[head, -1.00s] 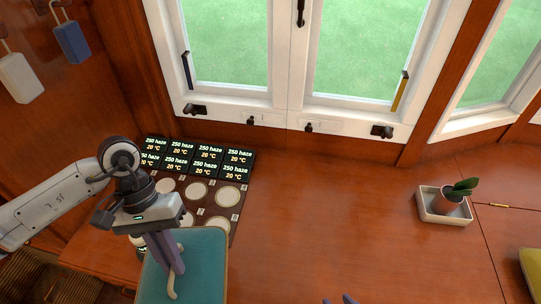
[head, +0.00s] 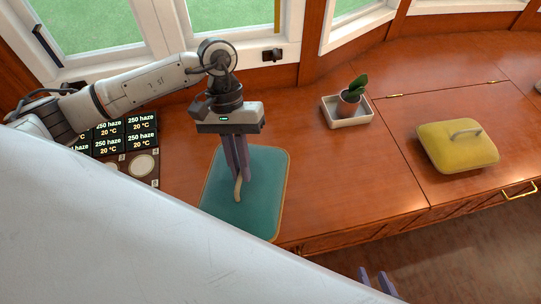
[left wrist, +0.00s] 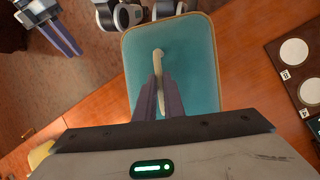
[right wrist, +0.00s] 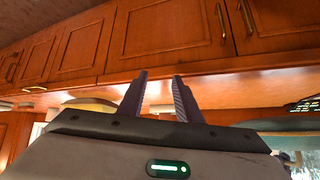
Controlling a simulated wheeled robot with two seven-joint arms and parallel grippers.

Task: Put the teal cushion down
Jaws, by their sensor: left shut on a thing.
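The teal cushion (head: 265,185) is a square pad with a tan rim and a pale loop handle (head: 238,191). My left gripper (head: 239,176) is shut on that handle from above. The cushion is over the front part of the wooden counter (head: 312,190); I cannot tell whether it touches it. The left wrist view shows the teal cushion (left wrist: 198,65) below the fingers, with the handle between them. My right gripper (right wrist: 157,85) is open and empty, facing cabinet doors; its fingertips show at the bottom of the head view (head: 378,282).
A potted plant (head: 350,98) in a white tray (head: 347,121) stands to the right, behind the cushion. A yellow cushion (head: 452,150) lies farther right. A dark panel (head: 150,183) with round pads and displays is at left. The counter between teal and yellow cushions is clear.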

